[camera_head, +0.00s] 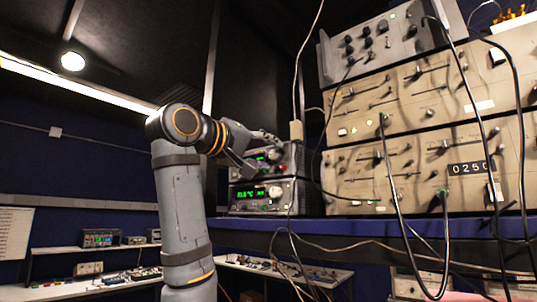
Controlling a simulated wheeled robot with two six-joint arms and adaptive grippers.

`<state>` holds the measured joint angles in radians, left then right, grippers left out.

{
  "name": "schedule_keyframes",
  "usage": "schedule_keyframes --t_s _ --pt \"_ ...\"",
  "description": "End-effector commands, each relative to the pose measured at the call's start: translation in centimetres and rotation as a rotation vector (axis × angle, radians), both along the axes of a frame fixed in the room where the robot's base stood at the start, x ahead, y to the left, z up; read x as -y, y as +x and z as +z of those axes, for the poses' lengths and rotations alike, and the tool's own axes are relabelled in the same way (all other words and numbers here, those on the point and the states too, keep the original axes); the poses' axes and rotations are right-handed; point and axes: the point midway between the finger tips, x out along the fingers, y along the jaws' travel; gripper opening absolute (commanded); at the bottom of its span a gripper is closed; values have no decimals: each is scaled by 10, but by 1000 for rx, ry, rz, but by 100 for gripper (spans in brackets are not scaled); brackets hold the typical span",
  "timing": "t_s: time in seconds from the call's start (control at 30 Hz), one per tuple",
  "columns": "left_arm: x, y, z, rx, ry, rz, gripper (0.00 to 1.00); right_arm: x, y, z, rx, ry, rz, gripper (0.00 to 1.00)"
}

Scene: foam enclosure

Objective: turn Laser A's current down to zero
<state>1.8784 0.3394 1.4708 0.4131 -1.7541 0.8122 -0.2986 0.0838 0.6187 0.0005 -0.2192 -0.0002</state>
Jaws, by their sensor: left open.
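Two small dark instruments with green lit displays are stacked on the blue-edged shelf at the centre. The lower instrument (262,208) shows a green reading and a knob (276,192) at its right. The upper instrument (291,158) is partly hidden behind my gripper; part of its green display and a small red spot show. I cannot read which one is Laser A. My left gripper (270,139) is open, in front of the upper instrument's top; I cannot tell whether it touches. My right gripper is out of view.
Tall beige rack panels (352,160) with sliders, knobs and hanging black cables stand to the right. A grey instrument (372,42) sits on top of them. Low benches (100,248) with small equipment stand at the back left.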

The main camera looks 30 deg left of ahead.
Motion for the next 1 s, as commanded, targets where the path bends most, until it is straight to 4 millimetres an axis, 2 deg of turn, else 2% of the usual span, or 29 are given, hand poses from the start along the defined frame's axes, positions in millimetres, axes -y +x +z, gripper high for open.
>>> schedule_keyframes --t_s 0.3,0.5,0.87,1.0 --pt "-7 -76 -1 6 0 4 46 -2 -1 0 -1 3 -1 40" --pt "-10 -104 -2 8 -1 1 46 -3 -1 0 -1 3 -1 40" --pt "-10 -109 -3 5 2 0 46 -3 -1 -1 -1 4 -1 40" --pt "-8 -102 -7 10 150 7 46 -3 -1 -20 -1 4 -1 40"
